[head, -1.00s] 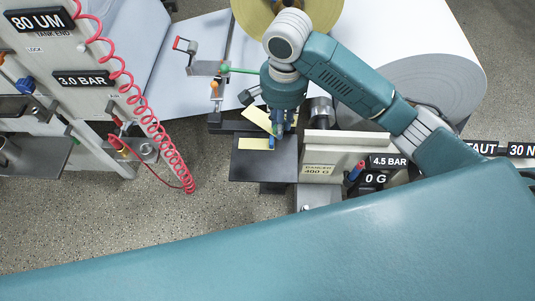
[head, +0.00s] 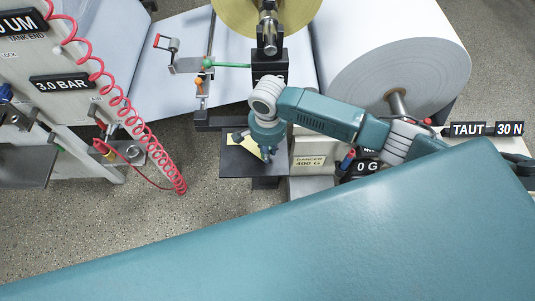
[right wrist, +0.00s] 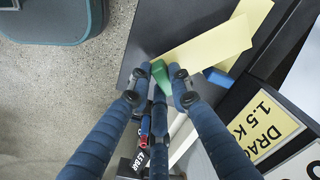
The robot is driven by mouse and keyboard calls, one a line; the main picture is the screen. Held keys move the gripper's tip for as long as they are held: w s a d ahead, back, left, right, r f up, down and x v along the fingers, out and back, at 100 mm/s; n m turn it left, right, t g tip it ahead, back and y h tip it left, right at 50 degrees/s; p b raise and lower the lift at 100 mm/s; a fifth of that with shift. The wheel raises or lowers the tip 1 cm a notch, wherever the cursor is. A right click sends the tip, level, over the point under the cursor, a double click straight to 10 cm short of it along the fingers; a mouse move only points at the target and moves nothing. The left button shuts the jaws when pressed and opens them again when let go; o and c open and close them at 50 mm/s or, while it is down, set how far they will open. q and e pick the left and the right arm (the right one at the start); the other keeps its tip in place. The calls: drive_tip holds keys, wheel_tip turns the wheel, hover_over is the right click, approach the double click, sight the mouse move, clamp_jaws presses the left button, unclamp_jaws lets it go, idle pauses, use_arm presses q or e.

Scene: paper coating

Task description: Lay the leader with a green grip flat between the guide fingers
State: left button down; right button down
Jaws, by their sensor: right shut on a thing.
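My right gripper (head: 268,157) is over the dark plate in the head view. In the right wrist view its fingertips (right wrist: 160,76) are shut on the green grip (right wrist: 161,74) of a pale yellow leader. The leader's strip (right wrist: 205,45) runs up and right from the grip, over the plate (right wrist: 134,48); in the head view the strip (head: 243,146) lies slanted. Another pale yellow strip (right wrist: 256,12) passes beneath it, with a blue piece (right wrist: 217,76) at its near end. I cannot clearly make out the guide fingers. My left gripper is not in view.
Beside the plate stands a pale block with a dancer label (head: 310,162). A large white roll (head: 395,60) is at the back right. A red coiled hose (head: 130,110) hangs at the left. Speckled floor (head: 100,230) is clear in front.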

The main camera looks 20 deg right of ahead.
wheel_tip(320, 180, down, 2)
drive_tip(key=shift+f, duration=0.25)
drive_tip(key=c, duration=1.6)
unclamp_jaws()
wheel_tip(320, 180, up, 12)
drive_tip(key=shift+r+p, duration=0.1)
drive_tip(key=shift+p, duration=0.4)
